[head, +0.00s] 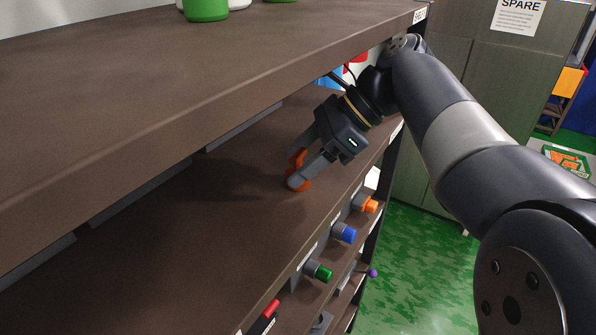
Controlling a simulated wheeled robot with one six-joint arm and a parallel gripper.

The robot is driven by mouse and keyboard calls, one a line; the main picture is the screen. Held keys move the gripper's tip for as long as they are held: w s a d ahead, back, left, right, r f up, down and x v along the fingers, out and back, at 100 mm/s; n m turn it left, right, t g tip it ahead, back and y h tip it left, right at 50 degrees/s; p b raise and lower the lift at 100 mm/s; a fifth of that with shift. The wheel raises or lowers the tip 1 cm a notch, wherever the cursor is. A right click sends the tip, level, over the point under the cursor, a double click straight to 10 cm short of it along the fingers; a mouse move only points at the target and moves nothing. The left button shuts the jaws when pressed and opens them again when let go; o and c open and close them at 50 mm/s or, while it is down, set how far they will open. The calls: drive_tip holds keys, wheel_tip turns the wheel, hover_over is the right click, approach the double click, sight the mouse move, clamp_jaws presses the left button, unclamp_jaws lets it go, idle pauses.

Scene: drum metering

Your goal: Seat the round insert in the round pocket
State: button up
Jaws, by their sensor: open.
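My gripper (299,172) is open, with orange at its two grey fingertips. It reaches in under the upper brown shelf, and its tips are low over the brown shelf board below, close to the board's right edge. I cannot tell whether the tips touch the board. I see nothing that I can make out as a round insert between the fingers. No round pocket can be made out either. The back of the lower board lies in shadow, and the upper shelf hides part of it.
The upper shelf (150,110) overhangs the gripper. Along the lower front edge are orange (369,205), blue (345,233), green (321,272) and red (270,308) knob-like ends. A blue-and-red item (330,75) is partly hidden behind my arm. The lower board (150,260) looks bare at the left.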

drive_tip(key=shift+a+f, duration=0.35)
drive_tip(key=c, duration=1.1)
